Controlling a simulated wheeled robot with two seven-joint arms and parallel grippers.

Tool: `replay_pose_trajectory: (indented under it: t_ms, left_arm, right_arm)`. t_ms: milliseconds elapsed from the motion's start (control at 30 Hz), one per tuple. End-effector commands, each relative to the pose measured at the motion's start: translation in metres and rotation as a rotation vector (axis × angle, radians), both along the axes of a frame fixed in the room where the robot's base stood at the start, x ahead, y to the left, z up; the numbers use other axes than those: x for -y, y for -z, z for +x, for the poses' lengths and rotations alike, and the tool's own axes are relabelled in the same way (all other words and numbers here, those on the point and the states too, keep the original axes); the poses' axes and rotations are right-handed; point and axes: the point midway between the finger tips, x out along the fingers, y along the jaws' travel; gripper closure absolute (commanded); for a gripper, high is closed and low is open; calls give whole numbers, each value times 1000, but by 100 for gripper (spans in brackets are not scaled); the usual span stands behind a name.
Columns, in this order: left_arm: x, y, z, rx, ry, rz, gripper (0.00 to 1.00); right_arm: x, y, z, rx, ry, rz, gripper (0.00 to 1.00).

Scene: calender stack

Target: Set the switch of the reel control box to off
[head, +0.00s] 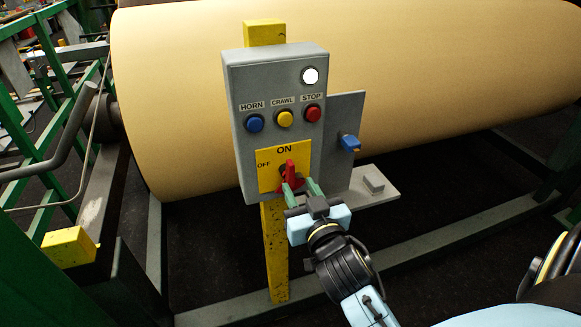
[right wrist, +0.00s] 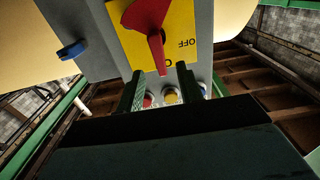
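The grey reel control box (head: 238,140) stands on a yellow post. Its red rotary switch (head: 290,169) sits on a yellow plate (head: 269,180) marked ON at the top and OFF at the left. The red handle points up toward ON. In the right wrist view the red switch (right wrist: 151,25) appears upside down, with OFF at the right. My right gripper (head: 303,186) is just in front of the switch's lower side. Its two green fingers are apart, and the handle's tip shows between them in the right wrist view; contact cannot be told. My left gripper is not in view.
Above the switch are blue HORN (head: 254,123), yellow CRAWL (head: 285,118) and red STOP (head: 313,114) buttons and a lit white lamp (head: 310,76). A blue knob (head: 349,142) sticks out at the right. A large beige roll (head: 450,70) lies behind. Green rails stand at the left.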

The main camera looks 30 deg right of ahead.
Motion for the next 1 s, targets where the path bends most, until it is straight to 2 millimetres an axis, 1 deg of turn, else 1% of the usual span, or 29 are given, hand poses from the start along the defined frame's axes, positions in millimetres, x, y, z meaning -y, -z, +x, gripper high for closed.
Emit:
replay_pose_trajectory:
  t_ms: [33,100,200,333,500,767,867,1000]
  left_arm:
    - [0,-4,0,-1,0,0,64]
    - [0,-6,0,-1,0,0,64]
    - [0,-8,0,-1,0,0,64]
    - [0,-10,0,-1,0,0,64]
    - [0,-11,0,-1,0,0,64]
    - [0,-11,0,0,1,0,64]
    - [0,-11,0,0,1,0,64]
    - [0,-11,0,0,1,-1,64]
  right_arm:
    - [3,-3,11,1,0,-2,63]
    - [6,-2,24,2,-1,-3,63]
    - [10,-2,40,1,0,-2,63]
    - [13,-1,55,1,0,0,63]
    - [15,0,63,0,0,0,63]
    - [16,0,64,-1,0,0,63]
    - [15,0,64,-1,0,0,75]
    - [15,0,64,-1,0,0,94]
